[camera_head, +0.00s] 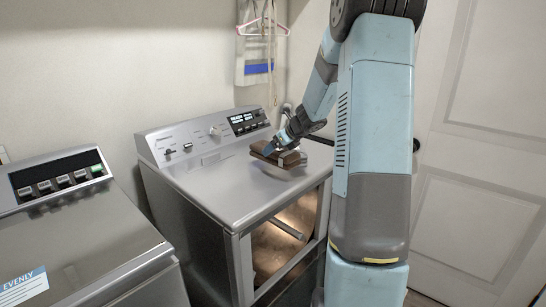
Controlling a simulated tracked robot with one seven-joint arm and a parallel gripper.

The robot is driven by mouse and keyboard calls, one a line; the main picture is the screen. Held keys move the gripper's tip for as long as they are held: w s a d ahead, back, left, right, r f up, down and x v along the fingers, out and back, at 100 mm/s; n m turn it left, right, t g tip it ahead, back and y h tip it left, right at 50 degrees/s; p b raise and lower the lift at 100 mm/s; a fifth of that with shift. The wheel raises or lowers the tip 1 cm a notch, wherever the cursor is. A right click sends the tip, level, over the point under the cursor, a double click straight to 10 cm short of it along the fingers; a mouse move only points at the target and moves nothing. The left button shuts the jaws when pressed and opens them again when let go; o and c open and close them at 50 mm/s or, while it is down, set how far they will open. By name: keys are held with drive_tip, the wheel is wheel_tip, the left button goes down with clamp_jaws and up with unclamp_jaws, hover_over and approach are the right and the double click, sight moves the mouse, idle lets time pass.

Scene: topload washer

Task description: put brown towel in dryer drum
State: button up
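The brown towel (262,149) is a small folded block on the top of the right-hand machine, the dryer (215,195), near its back right. My gripper (282,150) reaches down to the towel from the upper right, its fingertips at or around it. The view is too small to tell whether the fingers press on it. The towel seems to touch or lie very close to the dryer top. The dryer's front opening (268,250) shows a warm-lit inside. My arm hides the right part of the dryer's front.
The washer (85,235) stands at the left, with a blue and white label at its front edge. The dryer's control panel (205,133) rises along the back. A hanger (262,27) hangs on the wall. A white door (490,150) is at the right.

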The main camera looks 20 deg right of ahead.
drive_tip(key=v, duration=0.5)
drive_tip(key=shift+w+a+r, duration=0.1)
drive_tip(key=shift+w+r, duration=0.1)
drive_tip(key=shift+w, duration=0.05)
drive_tip(key=s+d+r, duration=0.3)
drive_tip(key=s+r, duration=0.1)
drive_tip(key=s, duration=0.5)
drive_tip(key=shift+r, duration=0.25)
